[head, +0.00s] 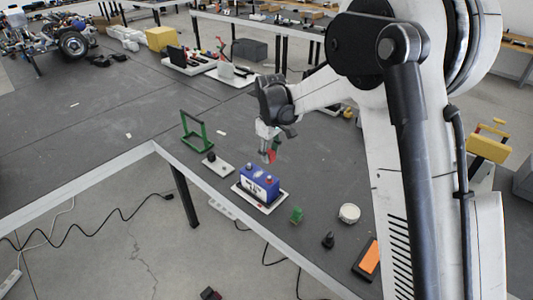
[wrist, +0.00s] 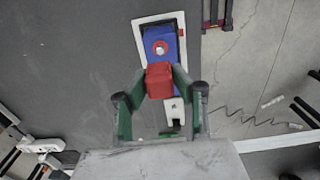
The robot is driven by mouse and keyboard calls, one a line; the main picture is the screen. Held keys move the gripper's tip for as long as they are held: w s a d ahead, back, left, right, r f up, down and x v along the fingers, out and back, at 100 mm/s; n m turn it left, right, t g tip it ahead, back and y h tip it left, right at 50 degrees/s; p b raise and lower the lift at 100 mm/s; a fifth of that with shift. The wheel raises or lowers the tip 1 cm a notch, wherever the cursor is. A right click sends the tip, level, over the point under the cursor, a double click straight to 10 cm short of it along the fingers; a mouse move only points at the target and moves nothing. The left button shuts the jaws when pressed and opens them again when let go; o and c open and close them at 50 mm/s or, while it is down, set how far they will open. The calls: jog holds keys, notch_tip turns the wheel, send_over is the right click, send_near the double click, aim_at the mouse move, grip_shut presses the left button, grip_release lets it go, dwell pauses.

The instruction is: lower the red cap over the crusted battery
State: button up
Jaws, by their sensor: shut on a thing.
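The blue battery (head: 260,181) sits upright on a white tray (head: 249,201) near the table's front edge. My gripper (head: 268,154) points down just above the battery. It is shut on the red cap (head: 271,156). In the wrist view the cap (wrist: 159,80) is between the two green-sided fingers and hides part of the battery beneath it. The cap looks apart from the battery in the head view.
A green frame (head: 195,132) and a white plate with a black knob (head: 211,156) stand left of the battery. A green block (head: 296,215), a round white tin (head: 349,213) and an orange-topped pad (head: 368,259) are to its right. The table's left side is mostly clear.

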jog(key=shift+a+f+b, duration=0.1)
jog(key=shift+f+b, duration=0.1)
jog(key=shift+b, duration=0.25)
jog(key=b, duration=0.4)
send_over(269, 176)
jog(key=shift+s+f, duration=0.1)
jog(key=shift+f, duration=2.65)
jog(key=shift+b, duration=0.7)
jog(key=shift+f+b, duration=1.6)
jog(key=shift+f, duration=0.5)
jog(key=o, duration=0.9)
jog(key=shift+r, duration=0.15)
notch_tip(269, 176, up, 12)
jog(key=shift+f, duration=0.1)
